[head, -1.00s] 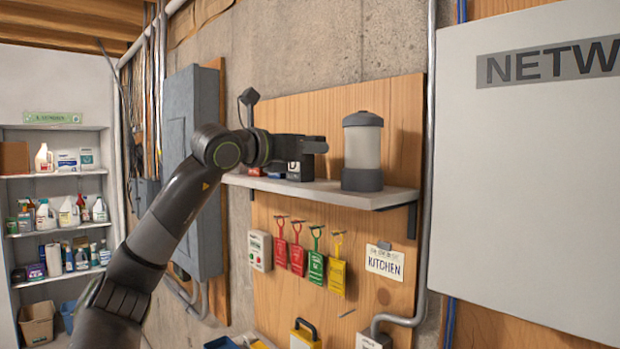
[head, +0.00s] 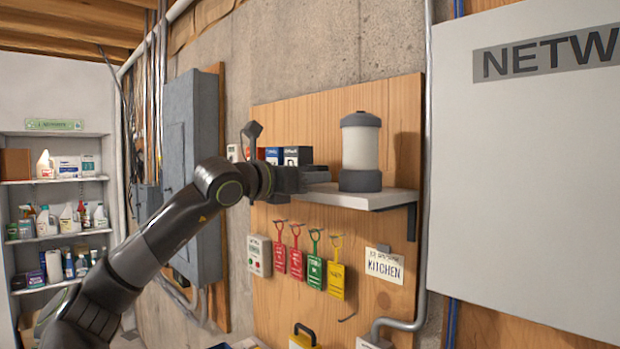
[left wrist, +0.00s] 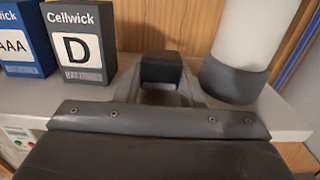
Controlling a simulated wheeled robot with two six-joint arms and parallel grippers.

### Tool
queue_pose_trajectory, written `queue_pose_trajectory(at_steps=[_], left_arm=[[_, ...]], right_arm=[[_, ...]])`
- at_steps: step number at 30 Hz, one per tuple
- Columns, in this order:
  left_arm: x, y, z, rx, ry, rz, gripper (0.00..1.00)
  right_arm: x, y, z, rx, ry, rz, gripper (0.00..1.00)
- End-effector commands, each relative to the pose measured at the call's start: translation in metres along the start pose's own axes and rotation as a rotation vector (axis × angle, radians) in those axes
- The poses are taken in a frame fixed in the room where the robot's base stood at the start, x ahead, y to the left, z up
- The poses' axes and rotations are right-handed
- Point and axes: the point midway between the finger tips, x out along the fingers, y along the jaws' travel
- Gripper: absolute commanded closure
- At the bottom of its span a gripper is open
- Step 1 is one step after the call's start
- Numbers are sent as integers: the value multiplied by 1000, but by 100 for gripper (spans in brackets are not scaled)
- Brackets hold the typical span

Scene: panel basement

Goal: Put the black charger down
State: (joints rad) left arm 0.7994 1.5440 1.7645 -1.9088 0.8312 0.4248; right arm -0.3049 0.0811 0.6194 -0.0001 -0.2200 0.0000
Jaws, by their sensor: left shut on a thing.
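The black charger (left wrist: 161,68) shows as a small dark block between my left fingertips in the left wrist view. My left gripper (head: 317,177) is shut on it, at the front of the wall shelf (head: 372,199). In the left wrist view the charger is over the shelf top, between a battery box and a lantern. I cannot tell whether it touches the shelf. The gripper hides most of it in the head view. My right gripper is not in view.
A lantern (head: 361,152) stands on the shelf just right of the gripper. Battery boxes, one marked D (left wrist: 82,45) and one AAA (left wrist: 24,42), stand to the left. Colored tags (head: 314,270) hang below the shelf. A grey panel (head: 192,175) is on the left wall.

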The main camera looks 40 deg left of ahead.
Motion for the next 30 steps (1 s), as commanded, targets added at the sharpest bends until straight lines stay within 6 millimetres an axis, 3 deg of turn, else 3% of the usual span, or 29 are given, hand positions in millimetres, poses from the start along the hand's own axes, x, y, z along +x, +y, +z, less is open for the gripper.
queue_pose_trajectory(at_steps=[10, 11, 16, 25, 30], left_arm=[[0, 0, -11, -1, -1, 0, 100], [0, 0, -11, 0, 0, 0, 63], [0, 0, -10, 0, 0, 0, 43], [0, 0, -8, 0, 0, 0, 43], [0, 0, 3, 1, 1, 1, 43]], right_arm=[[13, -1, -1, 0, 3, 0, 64], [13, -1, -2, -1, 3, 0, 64], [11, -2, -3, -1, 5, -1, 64], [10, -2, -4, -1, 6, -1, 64], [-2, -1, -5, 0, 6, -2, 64]])
